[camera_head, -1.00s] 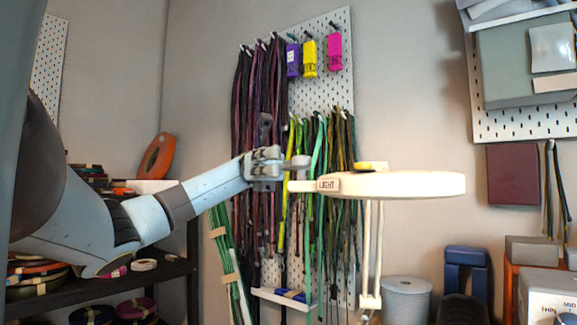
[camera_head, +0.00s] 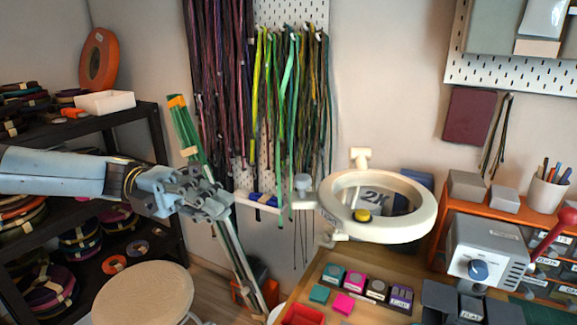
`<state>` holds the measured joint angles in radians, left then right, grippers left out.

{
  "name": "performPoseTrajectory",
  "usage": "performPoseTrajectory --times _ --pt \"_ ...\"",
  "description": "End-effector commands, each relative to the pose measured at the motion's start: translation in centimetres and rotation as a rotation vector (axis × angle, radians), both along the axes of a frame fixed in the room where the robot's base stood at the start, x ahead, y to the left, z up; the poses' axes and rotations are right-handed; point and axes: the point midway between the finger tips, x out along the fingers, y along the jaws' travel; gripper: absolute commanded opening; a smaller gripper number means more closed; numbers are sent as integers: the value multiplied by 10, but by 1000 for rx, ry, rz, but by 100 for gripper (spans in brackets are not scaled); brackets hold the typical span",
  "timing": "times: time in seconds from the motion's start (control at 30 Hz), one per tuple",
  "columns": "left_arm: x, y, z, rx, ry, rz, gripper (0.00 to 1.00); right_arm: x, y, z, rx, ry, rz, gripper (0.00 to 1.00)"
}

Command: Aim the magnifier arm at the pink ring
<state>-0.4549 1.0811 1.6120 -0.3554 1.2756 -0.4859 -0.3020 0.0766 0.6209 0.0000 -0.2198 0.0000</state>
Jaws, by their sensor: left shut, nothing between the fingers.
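The magnifier arm's white ring head (camera_head: 426,222) is at centre right, seen tilted from above. A short grey-tipped handle (camera_head: 303,190) points left from the head. My left gripper (camera_head: 226,211) is shut and empty, left of the handle and apart from it. On the wooden table below the head are a pink case (camera_head: 354,280) and a small pink block (camera_head: 343,303). I cannot make out for certain which pink thing is the ring. My right gripper is not in view.
Cords hang on the pegboard (camera_head: 272,15) behind my gripper. A dark shelf (camera_head: 140,112) with coils and a round stool (camera_head: 142,293) are at left. A grey device (camera_head: 487,250) and an orange rack (camera_head: 455,212) stand at right.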

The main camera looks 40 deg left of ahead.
Motion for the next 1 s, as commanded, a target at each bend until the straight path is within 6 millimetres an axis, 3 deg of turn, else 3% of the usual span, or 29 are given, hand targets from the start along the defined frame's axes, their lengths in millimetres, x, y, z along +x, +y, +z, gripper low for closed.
performPoseTrajectory --times 0.1,0.27,0.67,0.83,1.0 --pt "-9 -2 -1 -1 28 0 0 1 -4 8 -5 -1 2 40" --pt "-4 -18 -3 -3 25 -1 0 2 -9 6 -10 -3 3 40" --pt "21 -98 0 -5 21 1 0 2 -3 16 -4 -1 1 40" --pt "44 -109 0 -3 22 2 0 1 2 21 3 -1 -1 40" --pt "53 -114 -2 -1 26 0 0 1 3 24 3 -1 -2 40"
